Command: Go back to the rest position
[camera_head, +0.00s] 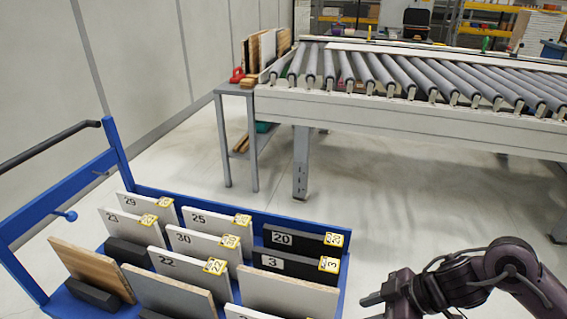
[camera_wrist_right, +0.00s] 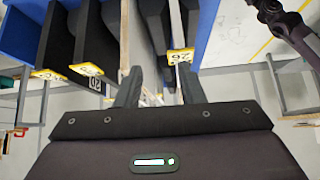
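My right gripper (camera_head: 374,307) comes in from the right, low beside the right end of a blue cart (camera_head: 330,228). In the right wrist view its two fingers (camera_wrist_right: 160,88) stand apart, and I see nothing clamped between them. A yellow-tagged board (camera_wrist_right: 181,56) shows just beyond the fingers; whether they touch it is unclear. My left gripper does not show in the head view. A dark arm link (camera_wrist_right: 295,30) shows at the upper right of the wrist view; I cannot tell which arm it is.
The cart holds several numbered boards, including the black 20 (camera_head: 292,240) and 3 (camera_head: 285,262). A roller conveyor (camera_head: 420,110) runs across the back. A small grey table (camera_head: 236,90) with upright boards (camera_head: 265,46) stands at its left end. Floor between cart and conveyor is clear.

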